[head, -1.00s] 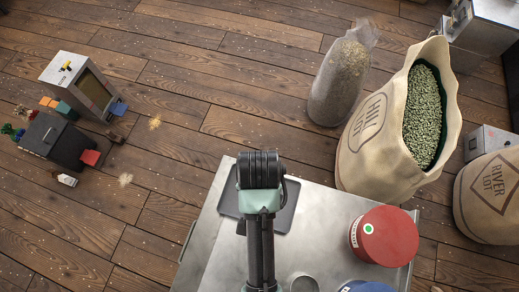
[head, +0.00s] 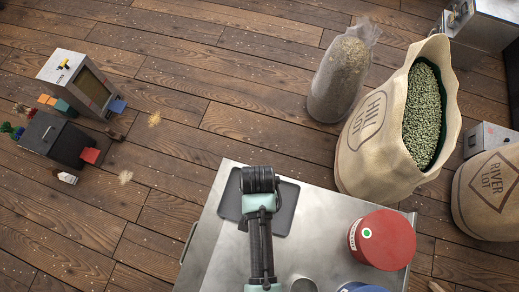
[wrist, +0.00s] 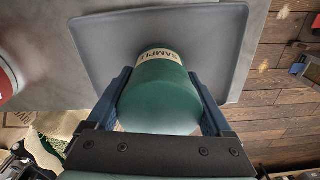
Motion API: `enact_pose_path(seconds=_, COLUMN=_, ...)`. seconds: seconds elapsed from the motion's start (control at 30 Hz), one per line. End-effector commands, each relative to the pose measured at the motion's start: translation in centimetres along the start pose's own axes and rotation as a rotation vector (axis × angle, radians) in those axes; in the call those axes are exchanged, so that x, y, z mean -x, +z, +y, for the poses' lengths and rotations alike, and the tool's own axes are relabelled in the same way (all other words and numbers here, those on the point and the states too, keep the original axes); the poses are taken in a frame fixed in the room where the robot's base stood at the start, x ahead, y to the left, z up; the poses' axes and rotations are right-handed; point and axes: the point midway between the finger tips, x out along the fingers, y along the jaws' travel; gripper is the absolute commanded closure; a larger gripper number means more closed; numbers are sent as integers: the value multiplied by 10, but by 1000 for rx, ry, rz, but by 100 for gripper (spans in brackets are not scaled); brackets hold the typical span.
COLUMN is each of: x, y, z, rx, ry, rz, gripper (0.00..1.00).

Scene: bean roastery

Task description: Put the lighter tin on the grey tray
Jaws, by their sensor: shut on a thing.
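My gripper (wrist: 162,88) is shut on a green tin (wrist: 158,95) with a pale label reading "SAMPLE", its fingers on either side. The tin is over the grey tray (wrist: 100,32) in the wrist view; I cannot tell whether it touches the tray. In the head view the grey tray (head: 285,210) lies on a metal table, partly covered by my arm, which hides the held tin and the fingertips. A red tin (head: 385,240) with a green dot on its label stands on the table, right of the tray. It is cut off at the left of the wrist view.
The metal table (head: 325,238) has bare room between tray and red tin. A blue object (head: 365,287) and a small metal cup (head: 303,284) are at the near edge. A large sack of green beans (head: 375,150) and a clear bag (head: 340,80) stand beyond the table.

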Motion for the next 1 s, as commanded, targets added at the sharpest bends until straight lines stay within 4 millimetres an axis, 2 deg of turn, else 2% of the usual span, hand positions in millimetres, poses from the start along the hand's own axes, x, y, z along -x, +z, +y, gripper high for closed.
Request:
enact_pose_path(seconds=0.37, x=-4, y=-1, z=0, rx=0, ry=-1, rz=2, gripper=80)
enact_pose_path(seconds=0.4, x=-4, y=0, z=0, rx=0, ry=-1, rz=2, gripper=10)
enact_pose_path(seconds=0.47, x=-4, y=0, z=0, rx=0, ry=-1, rz=2, gripper=0)
enact_pose_path(seconds=0.8, x=3, y=-1, z=0, rx=0, ry=-1, rz=2, gripper=0)
enact_pose_path(seconds=1.0, x=31, y=-1, z=-1, rx=0, ry=-3, rz=5, gripper=0)
